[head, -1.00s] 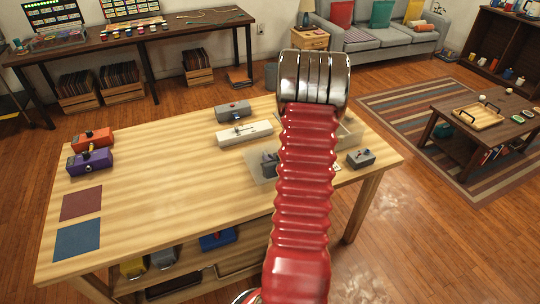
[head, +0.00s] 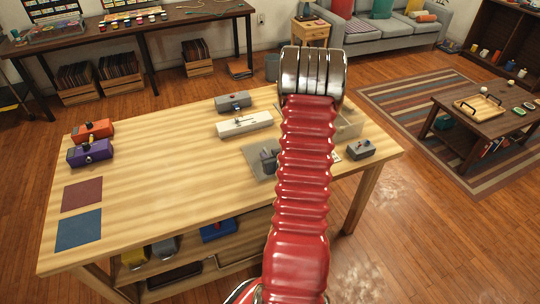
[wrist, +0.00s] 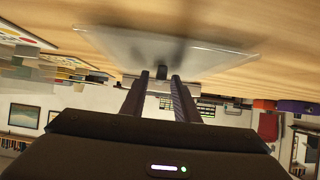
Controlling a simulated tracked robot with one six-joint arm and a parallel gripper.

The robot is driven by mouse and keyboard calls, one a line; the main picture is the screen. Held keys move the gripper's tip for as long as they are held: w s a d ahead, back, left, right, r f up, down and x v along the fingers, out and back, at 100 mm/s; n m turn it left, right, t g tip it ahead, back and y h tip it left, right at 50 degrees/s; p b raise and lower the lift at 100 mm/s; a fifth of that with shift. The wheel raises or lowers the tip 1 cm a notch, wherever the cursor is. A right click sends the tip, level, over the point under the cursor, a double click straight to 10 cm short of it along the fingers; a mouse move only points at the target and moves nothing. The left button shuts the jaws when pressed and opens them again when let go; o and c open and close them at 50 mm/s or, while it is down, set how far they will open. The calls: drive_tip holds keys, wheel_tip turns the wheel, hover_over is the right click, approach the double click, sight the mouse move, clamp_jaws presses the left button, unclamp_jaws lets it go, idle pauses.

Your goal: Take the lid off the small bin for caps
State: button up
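A translucent greyish lid (head: 256,170) lies at the right part of the wooden table, left of my red arm. In the head view my arm hides most of the gripper.
A white box (head: 245,125) and a grey box (head: 234,102) stand behind the lid. A small grey box (head: 361,149) is near the right edge. Orange (head: 93,131) and purple (head: 90,152) boxes stand at the far left. The table's middle is clear.

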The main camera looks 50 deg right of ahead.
drive_tip(key=shift+o, duration=0.3)
drive_tip(key=v, duration=1.3)
drive_tip(key=shift+s, duration=0.4)
drive_tip(key=shift+a+r, duration=0.1)
drive_tip(key=shift+a, duration=0.05)
idle(0.5)
